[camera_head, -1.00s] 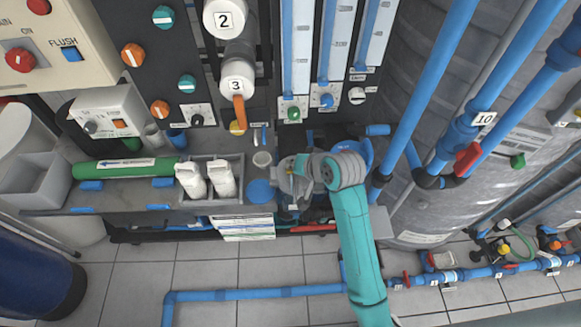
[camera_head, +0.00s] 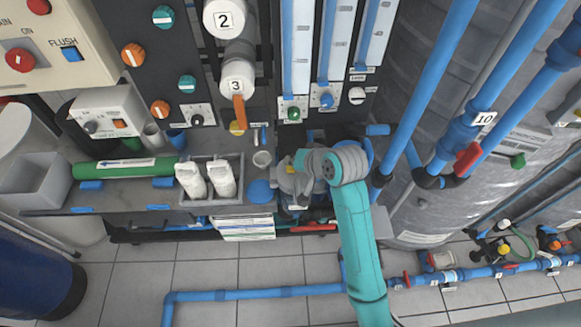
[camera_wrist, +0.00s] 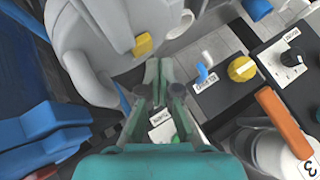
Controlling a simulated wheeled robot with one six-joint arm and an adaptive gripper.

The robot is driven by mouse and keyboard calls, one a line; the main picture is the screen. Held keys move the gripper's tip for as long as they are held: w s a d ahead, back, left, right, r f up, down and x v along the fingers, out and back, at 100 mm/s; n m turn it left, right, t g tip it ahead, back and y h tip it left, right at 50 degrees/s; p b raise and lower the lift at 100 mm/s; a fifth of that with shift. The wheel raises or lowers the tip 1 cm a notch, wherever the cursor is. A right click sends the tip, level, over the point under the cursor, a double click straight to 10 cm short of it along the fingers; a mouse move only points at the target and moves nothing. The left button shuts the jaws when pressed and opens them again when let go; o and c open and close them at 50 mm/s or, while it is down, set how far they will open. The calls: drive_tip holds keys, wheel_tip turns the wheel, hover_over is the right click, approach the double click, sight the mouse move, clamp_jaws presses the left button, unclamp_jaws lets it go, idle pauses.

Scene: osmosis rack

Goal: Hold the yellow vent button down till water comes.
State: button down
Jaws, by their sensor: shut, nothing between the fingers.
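The yellow vent button (camera_wrist: 143,45) shows in the wrist view on a rounded grey housing (camera_wrist: 105,28). My gripper (camera_wrist: 158,66) is shut and empty, its fingertips just below and right of the button in the picture. I cannot tell whether they touch it. In the head view a small yellow spot, seemingly the button (camera_head: 290,169), shows beside my wrist, and my arm hides much of the housing. No water is visible in either view.
A yellow knob (camera_wrist: 242,69) and a black knob (camera_wrist: 291,58) sit on panels nearby. An orange-handled pipe marked 3 (camera_head: 238,88) hangs above. A grey tray with two white bottles (camera_head: 220,178) stands to the left. Blue pipes (camera_head: 425,90) rise on the right.

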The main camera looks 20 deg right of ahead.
drive_tip(key=shift+r, duration=2.5)
